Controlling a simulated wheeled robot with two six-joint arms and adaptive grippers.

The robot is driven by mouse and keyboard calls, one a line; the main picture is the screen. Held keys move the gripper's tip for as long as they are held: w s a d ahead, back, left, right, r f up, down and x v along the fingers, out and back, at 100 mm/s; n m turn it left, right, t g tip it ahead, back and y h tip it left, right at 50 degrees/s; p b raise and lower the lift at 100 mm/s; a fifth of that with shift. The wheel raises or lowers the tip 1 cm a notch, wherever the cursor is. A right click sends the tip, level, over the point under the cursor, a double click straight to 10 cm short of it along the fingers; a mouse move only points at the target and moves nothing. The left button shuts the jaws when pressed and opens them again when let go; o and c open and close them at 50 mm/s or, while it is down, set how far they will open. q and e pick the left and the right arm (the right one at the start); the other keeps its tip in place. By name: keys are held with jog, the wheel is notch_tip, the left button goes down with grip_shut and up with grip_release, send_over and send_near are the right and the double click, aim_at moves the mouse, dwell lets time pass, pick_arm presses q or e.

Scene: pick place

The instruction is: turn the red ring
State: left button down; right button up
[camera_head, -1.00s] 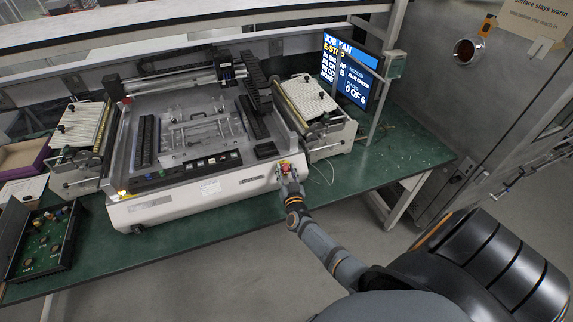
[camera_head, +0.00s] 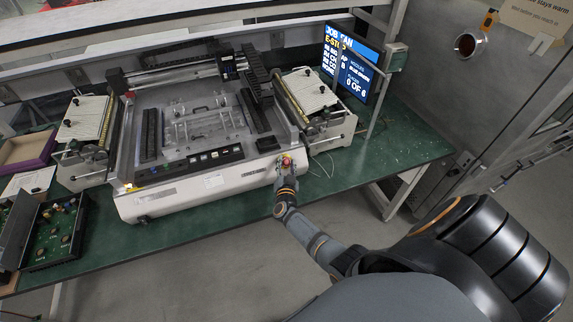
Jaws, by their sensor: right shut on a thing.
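The red ring (camera_head: 287,161) is a small red part with yellow around it. It sits at the front right corner of the white bench machine (camera_head: 190,195). My right arm reaches up to it from the lower right. My right gripper (camera_head: 286,167) is at the machine's front face, shut on the red ring. The fingers hide part of the ring, and how far it is turned is too small to tell. My left gripper is not in view.
The machine stands on a green bench (camera_head: 400,150). A screen (camera_head: 348,68) at the back right shows "E-STOP". An open black box with a circuit board (camera_head: 55,232) lies at the left. A grey cabinet (camera_head: 440,85) stands at the right.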

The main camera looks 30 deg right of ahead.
jog(key=o, duration=1.2)
jog(key=v, duration=1.2)
